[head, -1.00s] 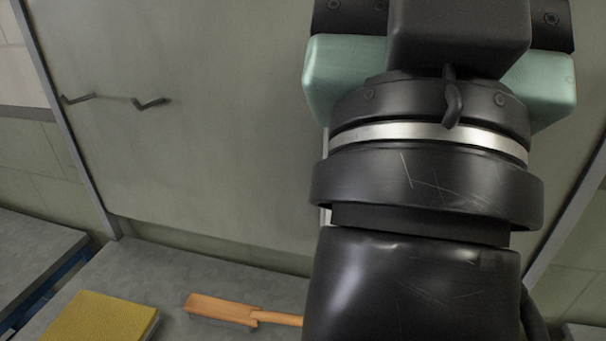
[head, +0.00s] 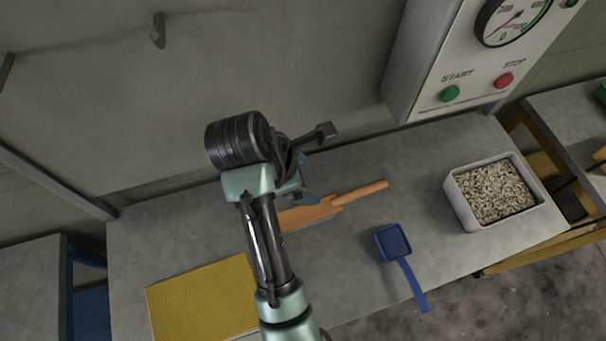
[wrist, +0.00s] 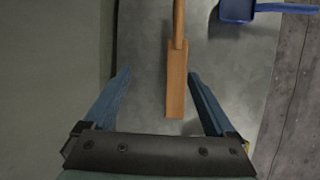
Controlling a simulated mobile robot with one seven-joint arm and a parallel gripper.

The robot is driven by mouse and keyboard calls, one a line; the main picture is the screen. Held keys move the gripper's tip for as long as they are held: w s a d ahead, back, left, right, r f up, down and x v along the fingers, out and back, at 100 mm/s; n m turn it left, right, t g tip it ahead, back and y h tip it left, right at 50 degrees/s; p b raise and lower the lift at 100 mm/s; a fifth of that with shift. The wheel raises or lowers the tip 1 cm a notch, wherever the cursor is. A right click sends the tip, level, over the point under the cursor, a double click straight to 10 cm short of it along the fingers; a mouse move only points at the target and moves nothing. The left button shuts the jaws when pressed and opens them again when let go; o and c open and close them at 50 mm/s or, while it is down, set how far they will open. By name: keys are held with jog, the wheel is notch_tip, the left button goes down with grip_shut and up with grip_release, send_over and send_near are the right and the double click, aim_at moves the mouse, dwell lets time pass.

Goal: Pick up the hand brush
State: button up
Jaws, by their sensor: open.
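The hand brush (head: 326,209) is orange-brown and lies on the grey bench, partly hidden behind my arm in the head view. Its thin handle points to the upper right. In the wrist view the brush (wrist: 176,82) lies lengthwise, its wide block end toward my gripper and its handle running off the top edge. My gripper (wrist: 158,75) is open, with one blue finger to each side of the block in that view. The jaws look empty, and the gap in height to the brush is hard to tell. In the head view the fingers are mostly hidden behind my wrist.
A blue scoop (head: 393,242) lies right of the brush, its handle over the bench's front edge. A white tray (head: 463,206) of pellets stands farther right, and a yellow mat (head: 200,295) lies left. A wall and control box (head: 425,75) rise behind the grey bench (head: 345,275).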

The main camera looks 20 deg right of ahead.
notch_tip(320, 180, down, 2)
jog(key=s+n+g, duration=0.1)
jog(key=s, duration=0.1)
send_over(325, 206)
jog(key=a, duration=0.1)
jog(key=f, duration=0.6)
jog(key=shift+s+a+f+b, duration=0.1)
jog(key=shift+s+a+b, duration=0.1)
jog(key=shift+s+b, duration=0.1)
jog(key=shift+a+x, duration=0.2)
jog(key=shift+x, duration=1.2)
jog(key=shift+a+x, duration=0.15)
jog(key=shift+x, duration=1.3)
jog(key=shift+w, duration=0.15)
grip_shut()
